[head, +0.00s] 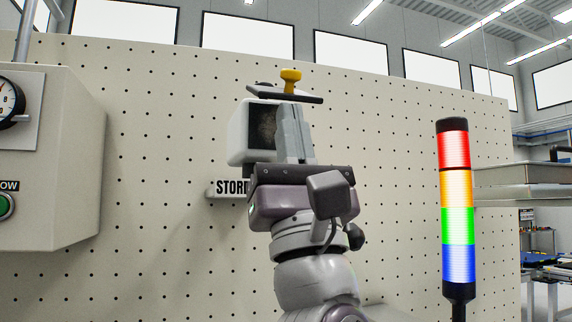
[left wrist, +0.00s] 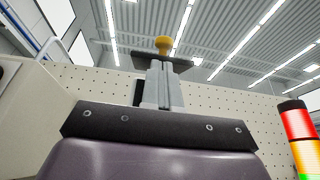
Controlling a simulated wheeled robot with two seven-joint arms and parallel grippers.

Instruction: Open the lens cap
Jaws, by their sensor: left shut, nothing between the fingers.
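The lens cap (head: 301,97) is a dark flat plate with a yellow knob (head: 291,76). It lies about level at the top of a white box-shaped housing (head: 239,131), sticking out to the right. The housing's dark front opening (head: 262,125) shows uncovered, partly hidden by my gripper. My left gripper (head: 292,105) points up, shut and empty, with its fingertips right under the plate; I cannot tell whether they touch. In the left wrist view the cap (left wrist: 178,62) and yellow knob (left wrist: 164,45) show above the closed fingers (left wrist: 160,72). My right gripper is not in view.
A pegboard wall (head: 390,150) stands behind, with a partly hidden sign (head: 231,188) below the housing. A cabinet with a gauge (head: 60,170) is at the left. A lit signal tower (head: 456,200) stands at the right. Space between my arm and the tower looks clear.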

